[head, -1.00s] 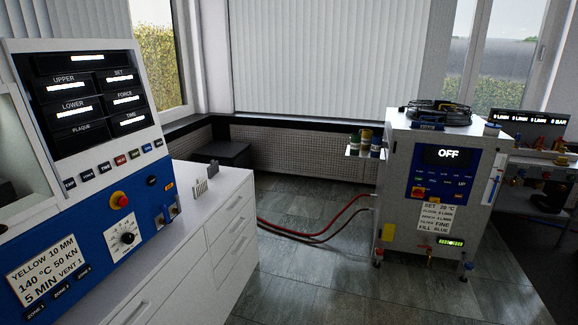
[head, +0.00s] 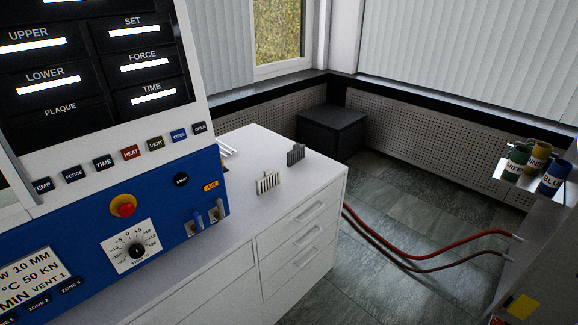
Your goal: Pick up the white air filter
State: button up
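In the head view, a small white ribbed piece (head: 268,183), which looks like the white air filter, stands upright on the white cabinet top (head: 245,222). A similar dark grey ribbed piece (head: 296,154) stands behind it and to the right, nearer the cabinet's far edge. The two stand apart. My gripper does not show in this view.
The blue and white press (head: 170,210) with its buttons and dial stands left of the pieces. White rods (head: 226,149) lie behind them. Red hoses (head: 420,250) cross the tiled floor. Green, yellow and blue canisters (head: 553,178) stand on a shelf at right.

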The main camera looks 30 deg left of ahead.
aim_at(271, 179)
jog(key=i+u, duration=0.1)
jog(key=i, duration=0.35)
jog(key=i+l+u, duration=0.15)
jog(key=i, duration=0.3)
jog(key=i+l+u, duration=0.1)
jog(key=i, duration=0.35)
